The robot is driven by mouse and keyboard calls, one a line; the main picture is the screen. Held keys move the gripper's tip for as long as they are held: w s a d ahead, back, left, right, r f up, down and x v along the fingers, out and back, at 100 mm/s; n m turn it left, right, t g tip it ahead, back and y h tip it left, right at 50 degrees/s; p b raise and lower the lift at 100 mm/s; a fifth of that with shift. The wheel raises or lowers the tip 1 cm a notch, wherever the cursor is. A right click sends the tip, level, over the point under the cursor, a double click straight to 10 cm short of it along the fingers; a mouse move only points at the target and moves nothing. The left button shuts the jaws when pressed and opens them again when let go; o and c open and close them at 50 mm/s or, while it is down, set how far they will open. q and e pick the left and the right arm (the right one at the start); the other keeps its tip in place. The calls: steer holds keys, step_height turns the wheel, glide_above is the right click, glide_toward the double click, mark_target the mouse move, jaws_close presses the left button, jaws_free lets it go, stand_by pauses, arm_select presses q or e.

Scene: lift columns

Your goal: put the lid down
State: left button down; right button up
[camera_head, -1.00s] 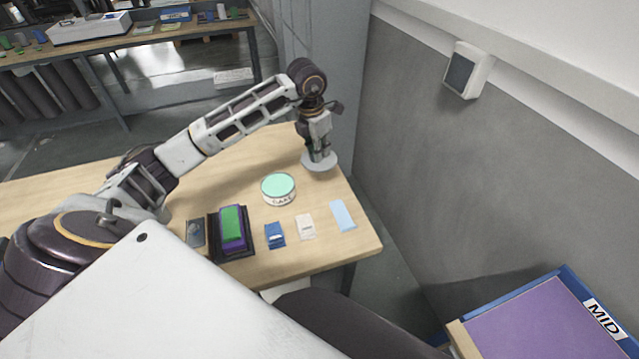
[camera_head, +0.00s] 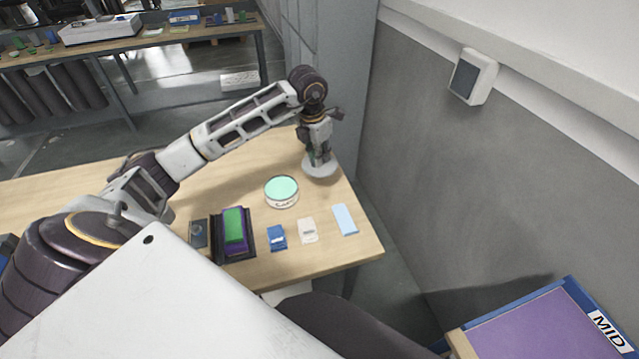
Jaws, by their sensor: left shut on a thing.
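The lid (camera_head: 320,170) is a round, light grey disc at the far right part of the wooden table. My left gripper (camera_head: 319,158) points down over it and is shut on it, at its middle. The lid looks level and very low over the tabletop; I cannot tell whether it touches the wood. A round tin (camera_head: 281,190) with a mint-green top face and a white labelled side stands on the table, to the left of and nearer than the lid, apart from it. My right gripper is not in view.
On the table (camera_head: 230,183) a dark tray (camera_head: 249,247) holds a green and purple block (camera_head: 233,226). A dark item (camera_head: 199,233), a blue item (camera_head: 277,236), a white item (camera_head: 307,230) and a light-blue card (camera_head: 345,219) lie nearby. A grey wall (camera_head: 440,180) rises right.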

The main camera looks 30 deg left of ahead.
arm_select(q)
step_height(320, 180, down, 5)
steer(key=shift+r, duration=0.1)
steer(key=shift+f, duration=0.5)
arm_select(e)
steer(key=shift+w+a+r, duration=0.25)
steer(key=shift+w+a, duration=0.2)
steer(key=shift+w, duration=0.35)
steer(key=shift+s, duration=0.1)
arm_select(q)
steer(key=shift+f, duration=0.1)
steer(key=shift+f+p, duration=0.3)
steer(key=shift+f, duration=0.25)
step_height(320, 180, down, 2)
steer(key=shift+f, duration=0.25)
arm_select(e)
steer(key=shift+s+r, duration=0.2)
arm_select(q)
steer(key=shift+f, duration=0.15)
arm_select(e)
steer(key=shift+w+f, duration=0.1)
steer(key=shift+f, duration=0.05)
